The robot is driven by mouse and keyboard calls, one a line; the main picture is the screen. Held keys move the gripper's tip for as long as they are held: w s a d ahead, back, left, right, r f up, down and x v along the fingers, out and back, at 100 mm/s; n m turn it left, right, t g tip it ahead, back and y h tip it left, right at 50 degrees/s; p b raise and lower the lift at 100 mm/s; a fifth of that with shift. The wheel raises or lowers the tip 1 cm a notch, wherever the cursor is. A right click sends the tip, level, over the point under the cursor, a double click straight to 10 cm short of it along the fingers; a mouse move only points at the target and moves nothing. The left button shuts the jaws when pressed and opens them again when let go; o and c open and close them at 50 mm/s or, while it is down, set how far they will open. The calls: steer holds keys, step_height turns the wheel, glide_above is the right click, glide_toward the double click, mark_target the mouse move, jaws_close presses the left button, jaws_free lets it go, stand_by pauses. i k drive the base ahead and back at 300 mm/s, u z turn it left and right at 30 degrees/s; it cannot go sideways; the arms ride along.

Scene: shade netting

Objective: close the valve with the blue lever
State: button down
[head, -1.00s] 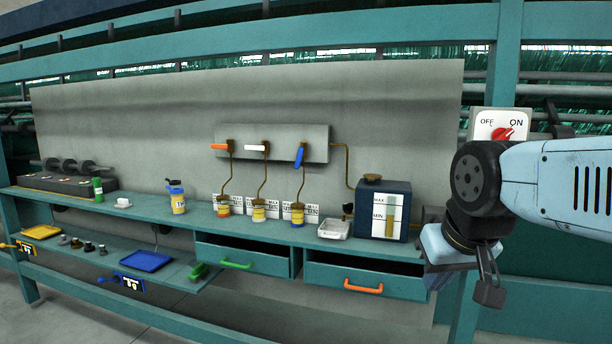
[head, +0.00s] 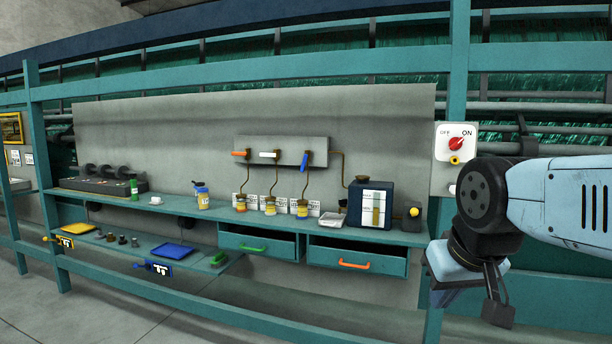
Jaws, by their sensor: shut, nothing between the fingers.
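Three valves with levers sit on a grey panel (head: 320,151) on the back board. The blue lever (head: 304,161) is the rightmost and hangs steeply down, slightly tilted. The orange lever (head: 240,153) and the white lever (head: 267,154) lie level, pointing left. My gripper (head: 498,308) is at the right, low and in front of the bench, well apart from the blue lever. It is shut and holds nothing.
A dark blue tank (head: 353,200) stands on the shelf below and right of the valves. Two drawers, with a green handle (head: 253,248) and an orange handle (head: 355,265), are under the shelf. A red OFF/ON switch (head: 456,144) is on the post. Clear floor lies in front.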

mark_target(304, 161)
steer(key=z, duration=0.35)
steer(key=i, duration=1.9)
steer(key=u, duration=0.65)
steer(key=k, duration=0.8)
steer(key=u, duration=0.25)
steer(key=i, duration=0.85)
steer(key=z, duration=0.1)
